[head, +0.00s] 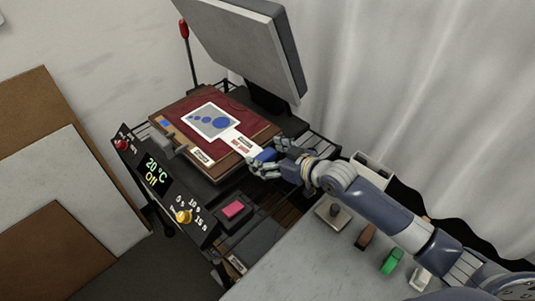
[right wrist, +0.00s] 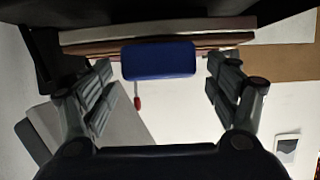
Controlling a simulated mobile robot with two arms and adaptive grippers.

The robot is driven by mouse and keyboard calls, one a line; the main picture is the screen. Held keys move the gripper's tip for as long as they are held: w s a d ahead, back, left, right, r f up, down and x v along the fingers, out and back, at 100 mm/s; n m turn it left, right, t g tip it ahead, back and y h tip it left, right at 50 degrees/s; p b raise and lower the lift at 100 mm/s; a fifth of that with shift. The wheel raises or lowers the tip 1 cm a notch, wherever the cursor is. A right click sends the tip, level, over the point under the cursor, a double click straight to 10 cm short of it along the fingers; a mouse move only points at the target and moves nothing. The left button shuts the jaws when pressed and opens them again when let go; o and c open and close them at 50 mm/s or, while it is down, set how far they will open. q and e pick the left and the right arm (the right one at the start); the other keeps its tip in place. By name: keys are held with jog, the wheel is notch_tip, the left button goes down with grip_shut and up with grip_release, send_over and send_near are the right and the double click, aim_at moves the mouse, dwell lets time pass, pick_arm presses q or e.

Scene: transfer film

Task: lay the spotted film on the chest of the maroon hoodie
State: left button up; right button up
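The spotted film (head: 213,121), a pale sheet with blue spots in a white border, lies on the maroon hoodie (head: 247,116) on the press bed. A white strip runs from it towards the bed's near right edge and ends in a blue grip (head: 265,155). My right gripper (head: 277,160) is at this grip. In the right wrist view the blue grip (right wrist: 158,61) shows between the spread fingers of my right gripper (right wrist: 161,80), with a gap on each side. The gripper is open and holds nothing. My left gripper is not in view.
The heat press's raised upper plate (head: 248,45) tilts above the bed's far side. Its control panel (head: 165,190) reads 20 °C and Off. A grey table (head: 310,262) at the lower right carries several small items, including a green one (head: 391,261). Boards lean at left.

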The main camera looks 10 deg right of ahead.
jog(key=shift+s, duration=0.1)
jog(key=v, duration=1.1)
jog(key=shift+s+d+r, duration=0.2)
jog(key=shift+s+d, duration=0.05)
jog(key=shift+s, duration=0.1)
